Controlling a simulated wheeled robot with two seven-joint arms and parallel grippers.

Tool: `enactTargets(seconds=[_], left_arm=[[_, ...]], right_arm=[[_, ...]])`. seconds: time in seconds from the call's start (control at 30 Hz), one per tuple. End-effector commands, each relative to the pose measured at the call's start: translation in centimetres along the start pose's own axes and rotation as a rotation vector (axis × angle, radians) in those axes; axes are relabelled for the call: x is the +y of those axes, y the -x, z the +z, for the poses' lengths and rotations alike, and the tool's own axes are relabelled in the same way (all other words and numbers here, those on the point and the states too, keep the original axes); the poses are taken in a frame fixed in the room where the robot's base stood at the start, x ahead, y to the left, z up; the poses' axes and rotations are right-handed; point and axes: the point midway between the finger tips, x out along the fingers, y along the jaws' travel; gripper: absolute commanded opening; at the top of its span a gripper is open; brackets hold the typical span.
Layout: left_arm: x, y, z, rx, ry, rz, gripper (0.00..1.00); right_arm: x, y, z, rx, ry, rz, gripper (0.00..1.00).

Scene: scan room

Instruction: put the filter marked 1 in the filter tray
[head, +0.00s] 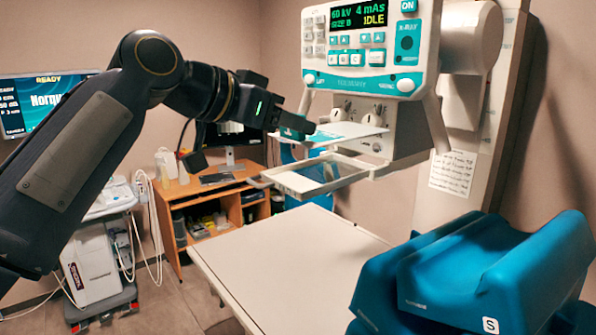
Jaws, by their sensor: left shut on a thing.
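My left gripper (300,124) comes in from the left and is shut on a filter (352,130), a thin pale plate with a teal grip end. The plate is held about level, in front of the X-ray head's lower housing. No number on it can be read from here. The filter tray (330,184), an open pale frame, juts out from under the X-ray head, just below the held filter. A gap shows between the plate and the tray. My right gripper is not in view.
The X-ray head (370,50) has a lit panel reading 60 kV, 4 mAs, IDLE, and two knobs below it. A pale table top (290,255) lies under the tray. Blue positioning blocks (480,270) sit at the right. A wooden desk (215,190) stands behind.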

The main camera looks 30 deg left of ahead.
Motion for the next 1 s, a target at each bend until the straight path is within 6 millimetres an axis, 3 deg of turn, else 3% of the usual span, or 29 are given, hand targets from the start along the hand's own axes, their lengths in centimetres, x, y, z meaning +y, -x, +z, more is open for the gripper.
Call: enactTargets(seconds=[0.2, 0.3, 0.73, 1.0], left_arm=[[-4.7, -3.9, 0.9, -0.004, 0.005, -0.001, 0.22], [-5.9, -5.4, 2.5, -0.003, 0.004, -0.002, 0.22], [-8.8, -8.9, 5.5, -0.003, 0.004, -0.001, 0.22], [-8.7, -9.9, 8.2, 0.001, 0.001, -0.001, 0.22]], right_arm=[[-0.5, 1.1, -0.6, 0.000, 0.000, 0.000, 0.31], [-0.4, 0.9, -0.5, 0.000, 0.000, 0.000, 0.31], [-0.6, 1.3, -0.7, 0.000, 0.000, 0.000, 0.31], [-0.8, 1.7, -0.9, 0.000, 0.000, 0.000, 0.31]])
